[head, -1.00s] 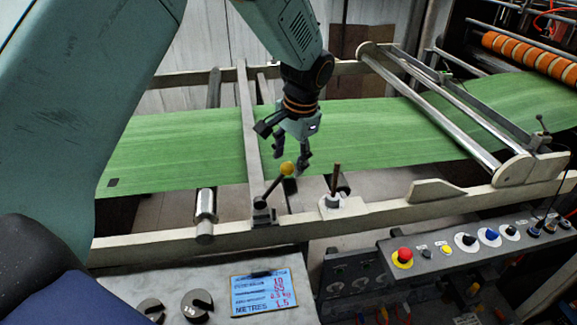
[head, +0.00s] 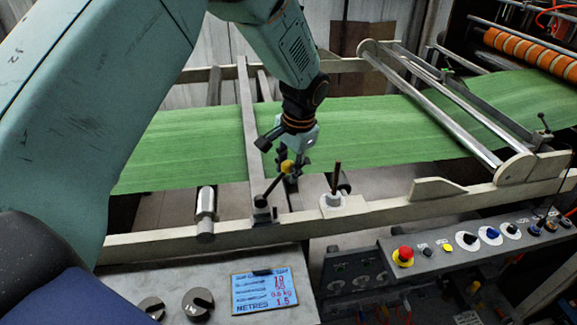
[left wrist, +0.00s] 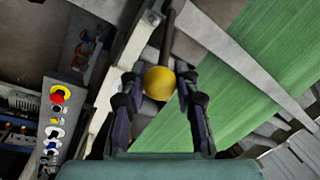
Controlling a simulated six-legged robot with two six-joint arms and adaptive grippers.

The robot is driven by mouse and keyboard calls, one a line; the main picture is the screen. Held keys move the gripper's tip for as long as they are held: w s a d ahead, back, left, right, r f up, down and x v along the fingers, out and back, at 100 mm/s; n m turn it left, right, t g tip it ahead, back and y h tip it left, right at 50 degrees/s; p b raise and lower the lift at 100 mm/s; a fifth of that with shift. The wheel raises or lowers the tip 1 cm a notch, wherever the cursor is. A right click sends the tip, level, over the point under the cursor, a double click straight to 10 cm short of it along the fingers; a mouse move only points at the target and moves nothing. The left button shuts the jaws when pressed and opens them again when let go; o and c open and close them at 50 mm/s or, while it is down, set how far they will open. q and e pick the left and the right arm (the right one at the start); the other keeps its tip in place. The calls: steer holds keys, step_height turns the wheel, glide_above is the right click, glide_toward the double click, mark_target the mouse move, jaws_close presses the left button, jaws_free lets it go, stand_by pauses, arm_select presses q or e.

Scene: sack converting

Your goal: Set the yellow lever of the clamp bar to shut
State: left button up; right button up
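The clamp bar's lever is a dark rod with a yellow ball knob (head: 287,166), tilted up and to the right from its pivot on the near rail. The pale clamp bar (head: 250,130) runs across the green web (head: 190,145). My left gripper (head: 289,172) is at the knob in the head view. In the left wrist view the knob (left wrist: 159,83) sits between the two open fingers, with a gap visible on the right; contact on the left cannot be told. My right gripper is not in view.
A control panel (head: 480,240) with a red button and several knobs stands at the right. A white post base (head: 333,204) with a brown rod stands right of the lever.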

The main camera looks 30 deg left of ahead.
arm_select(q)
jaws_close()
steer(key=shift+r, duration=0.1)
steer(key=shift+r, duration=0.1)
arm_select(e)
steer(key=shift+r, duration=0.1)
